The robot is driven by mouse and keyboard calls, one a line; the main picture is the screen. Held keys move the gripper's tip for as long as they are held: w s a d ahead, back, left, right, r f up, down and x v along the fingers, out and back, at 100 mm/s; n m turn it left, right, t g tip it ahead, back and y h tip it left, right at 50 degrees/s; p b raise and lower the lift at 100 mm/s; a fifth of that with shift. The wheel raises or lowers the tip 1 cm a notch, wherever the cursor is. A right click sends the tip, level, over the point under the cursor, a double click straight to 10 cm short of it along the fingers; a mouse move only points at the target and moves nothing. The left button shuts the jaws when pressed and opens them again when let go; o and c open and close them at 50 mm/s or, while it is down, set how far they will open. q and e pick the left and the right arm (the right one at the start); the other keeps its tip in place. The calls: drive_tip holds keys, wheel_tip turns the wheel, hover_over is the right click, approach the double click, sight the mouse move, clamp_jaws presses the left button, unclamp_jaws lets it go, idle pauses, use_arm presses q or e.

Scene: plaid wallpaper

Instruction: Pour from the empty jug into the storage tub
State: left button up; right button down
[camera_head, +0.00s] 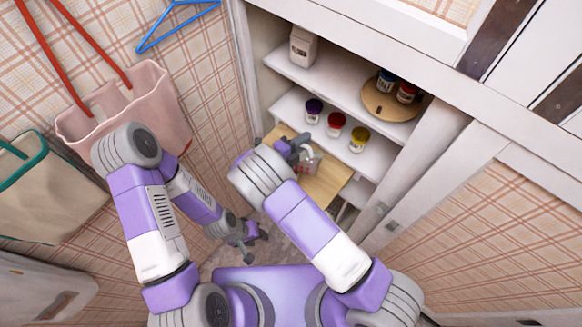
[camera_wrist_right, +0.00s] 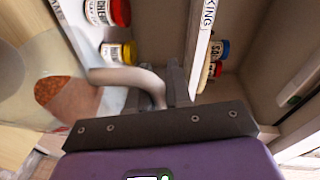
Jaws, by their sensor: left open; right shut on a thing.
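My right gripper (camera_head: 297,146) is at the shelving. In the right wrist view its two dark fingers (camera_wrist_right: 172,82) are shut on the pale curved handle of the jug (camera_wrist_right: 128,77). The jug's body lies left of the fingers and looks clear and blurred. An orange-brown patch (camera_wrist_right: 65,95) shows in it or through it; I cannot tell which. In the head view a small clear vessel (camera_head: 308,163) shows just below the right gripper. I cannot pick out the storage tub with certainty. My left gripper (camera_head: 246,243) is open and empty, low and left of the shelving.
A wooden board (camera_head: 325,185) juts out under the right gripper. Purple (camera_head: 314,110), red (camera_head: 334,124) and yellow (camera_head: 358,139) lidded jars stand on the shelf above. A round wooden tray (camera_head: 385,104) holds more jars. A pink bag (camera_head: 140,105) hangs at left.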

use_arm(q)
drive_tip(key=shift+d, duration=0.1)
use_arm(e)
drive_tip(key=shift+s+d, duration=0.1)
drive_tip(key=shift+d, duration=0.05)
use_arm(q)
drive_tip(key=shift+a, duration=0.4)
use_arm(e)
drive_tip(key=shift+w+a+r+n, duration=0.1)
drive_tip(key=shift+w+a+n, duration=0.1)
drive_tip(key=shift+a, duration=0.2)
drive_tip(key=shift+w+a+r+n, duration=0.1)
drive_tip(key=shift+w+a+n, duration=0.1)
drive_tip(key=shift+a, duration=0.15)
idle(0.8)
